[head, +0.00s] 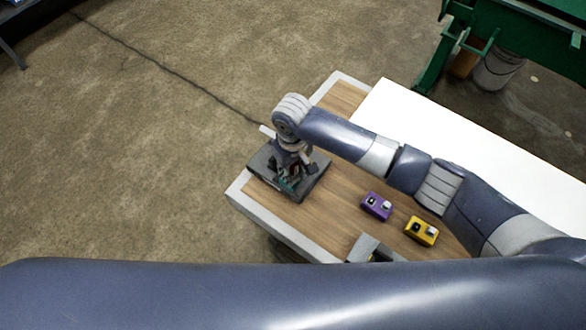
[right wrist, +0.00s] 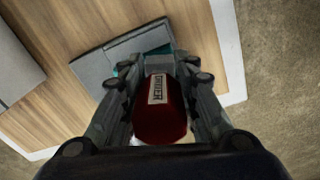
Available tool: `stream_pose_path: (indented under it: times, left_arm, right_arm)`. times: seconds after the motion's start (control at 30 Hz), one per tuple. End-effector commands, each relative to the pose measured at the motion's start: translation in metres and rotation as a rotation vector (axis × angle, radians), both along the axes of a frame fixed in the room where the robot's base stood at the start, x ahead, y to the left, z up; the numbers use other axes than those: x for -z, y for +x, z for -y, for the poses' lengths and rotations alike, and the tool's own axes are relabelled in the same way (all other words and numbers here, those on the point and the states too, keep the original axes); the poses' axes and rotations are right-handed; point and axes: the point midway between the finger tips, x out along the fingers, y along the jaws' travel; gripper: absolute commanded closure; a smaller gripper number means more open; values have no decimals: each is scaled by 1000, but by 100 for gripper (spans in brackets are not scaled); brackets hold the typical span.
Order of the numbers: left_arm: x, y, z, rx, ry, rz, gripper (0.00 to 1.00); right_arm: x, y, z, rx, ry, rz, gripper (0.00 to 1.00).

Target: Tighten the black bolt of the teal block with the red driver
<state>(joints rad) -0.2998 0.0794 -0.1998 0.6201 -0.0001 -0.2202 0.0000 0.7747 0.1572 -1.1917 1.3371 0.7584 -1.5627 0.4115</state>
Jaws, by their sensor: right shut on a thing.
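My right gripper (head: 291,168) points down over the teal block (head: 289,186) at the far-left end of the wooden table. In the right wrist view it is shut around the red driver (right wrist: 160,112), which carries a pale label. The teal block sits on a dark grey plate (head: 316,179); only small teal bits show beside the fingers in the right wrist view (right wrist: 124,71). The black bolt and the driver's tip are hidden, so I cannot tell whether they touch. My left gripper is not in view.
A purple block (head: 376,206) and a yellow block (head: 421,231), each with small black and light parts on top, stand on the wooden table (head: 335,205). A grey object (head: 366,247) is near the front edge, partly hidden by my arm. A white surface (head: 440,125) lies behind.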

Motion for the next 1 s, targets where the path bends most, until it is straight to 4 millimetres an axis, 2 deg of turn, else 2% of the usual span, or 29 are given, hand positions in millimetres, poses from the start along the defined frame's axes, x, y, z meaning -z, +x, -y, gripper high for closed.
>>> stream_pose_path:
  times: [0.63, 0.83, 1.0]
  left_arm:
    - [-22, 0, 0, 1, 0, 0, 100]
    - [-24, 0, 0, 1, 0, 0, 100]
    - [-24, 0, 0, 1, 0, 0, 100]
  right_arm:
    - [-3, 1, -1, 164, 2, 2, 96]
    - [-2, 1, -2, 264, 3, 2, 96]
    - [-1, 1, -1, 277, 3, 4, 96]
